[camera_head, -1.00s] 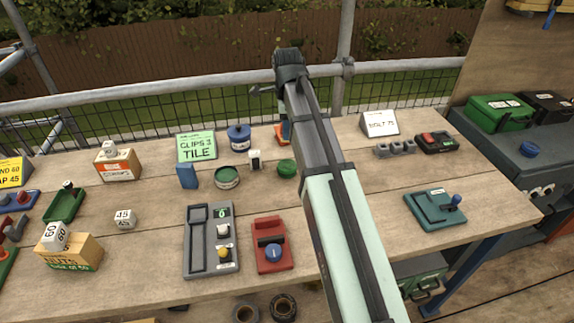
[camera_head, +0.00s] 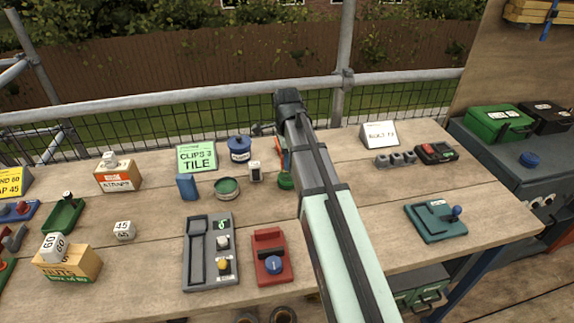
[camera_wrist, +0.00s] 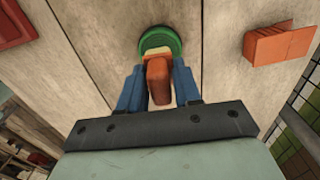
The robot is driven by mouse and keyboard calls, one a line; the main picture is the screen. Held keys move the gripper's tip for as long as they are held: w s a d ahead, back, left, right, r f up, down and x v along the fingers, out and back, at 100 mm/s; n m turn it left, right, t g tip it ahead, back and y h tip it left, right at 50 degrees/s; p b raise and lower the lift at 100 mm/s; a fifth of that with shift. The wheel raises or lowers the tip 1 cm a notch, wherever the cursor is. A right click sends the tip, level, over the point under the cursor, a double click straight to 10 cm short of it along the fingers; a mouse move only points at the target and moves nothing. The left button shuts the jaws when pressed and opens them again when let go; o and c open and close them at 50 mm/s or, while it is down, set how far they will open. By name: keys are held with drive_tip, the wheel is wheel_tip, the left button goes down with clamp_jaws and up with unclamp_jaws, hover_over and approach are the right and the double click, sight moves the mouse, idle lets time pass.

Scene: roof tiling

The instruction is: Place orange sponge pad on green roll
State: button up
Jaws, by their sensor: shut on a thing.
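The orange sponge pad (camera_wrist: 158,78) is between the blue fingers of my gripper (camera_wrist: 158,88) in the wrist view. My gripper is shut on it. The green roll (camera_wrist: 160,37) is just beyond the pad in the wrist view, and the pad's far end, with a pale strip, overlaps its near edge. I cannot tell whether pad and roll touch. In the head view the green roll (camera_head: 286,181) stands on the bench, partly covered by my arm. The gripper's fingers are mostly hidden behind the arm there.
A slotted orange block (camera_wrist: 280,43) is to the right in the wrist view. In the head view, a green tin (camera_head: 227,188), a small white block (camera_head: 256,172) and a blue pot (camera_head: 239,149) stand left of the roll. A red fixture (camera_head: 271,257) is nearer.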

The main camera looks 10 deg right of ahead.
drive_tip(key=shift+f, duration=1.2)
drive_tip(key=shift+f, duration=0.1)
drive_tip(key=o, duration=1)
drive_tip(key=shift+o, duration=0.2)
wheel_tip(320, 180, up, 12)
drive_tip(key=shift+r, duration=0.15)
